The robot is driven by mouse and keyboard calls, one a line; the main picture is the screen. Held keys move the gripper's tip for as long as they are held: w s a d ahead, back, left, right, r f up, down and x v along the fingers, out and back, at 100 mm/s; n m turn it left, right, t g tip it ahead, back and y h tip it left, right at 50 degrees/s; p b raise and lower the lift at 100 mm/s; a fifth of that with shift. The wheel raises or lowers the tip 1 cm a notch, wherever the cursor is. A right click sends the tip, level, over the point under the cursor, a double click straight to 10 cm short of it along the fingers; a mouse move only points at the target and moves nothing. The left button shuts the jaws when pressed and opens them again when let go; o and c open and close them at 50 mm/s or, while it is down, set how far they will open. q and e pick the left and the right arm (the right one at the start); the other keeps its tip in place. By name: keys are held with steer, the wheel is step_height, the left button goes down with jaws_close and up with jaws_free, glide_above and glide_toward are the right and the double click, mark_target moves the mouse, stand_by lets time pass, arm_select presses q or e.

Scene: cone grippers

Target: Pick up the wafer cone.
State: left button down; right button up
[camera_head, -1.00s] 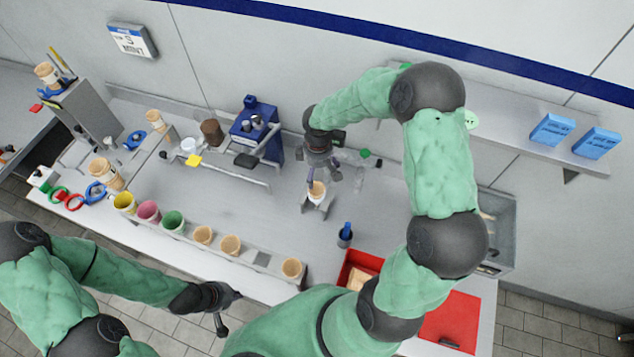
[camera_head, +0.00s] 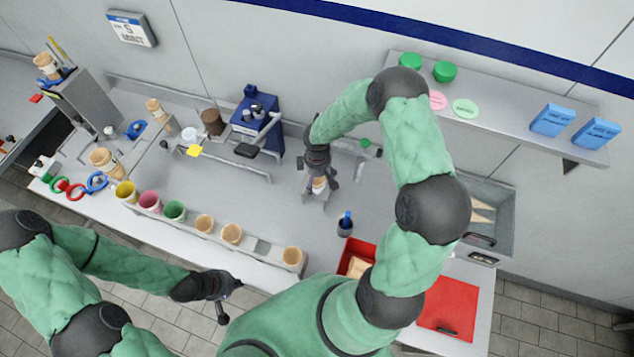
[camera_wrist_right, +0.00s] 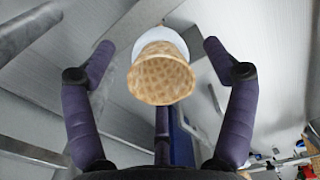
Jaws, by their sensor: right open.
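The wafer cone (camera_head: 319,185) is in a small metal stand (camera_head: 315,198) in the middle of the counter. In the right wrist view the tan, waffle-patterned cone (camera_wrist_right: 160,78) is near the picture's middle, with a pale piece behind it. My right gripper (camera_head: 321,178) is over the cone in the head view, partly hiding it. Its dark fingers are spread on either side of the cone, with visible gaps in the wrist view. My left gripper (camera_head: 232,299) is spread open and empty in front of the counter's near edge, away from the cone.
A row of cups (camera_head: 174,210) lines the front edge. A blue machine (camera_head: 254,128) stands behind to the left. A dark cup with a blue item (camera_head: 345,224) and a red tray (camera_head: 350,251) are to the right. The counter left of the stand is fairly clear.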

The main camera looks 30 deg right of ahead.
steer(key=c, duration=0.9)
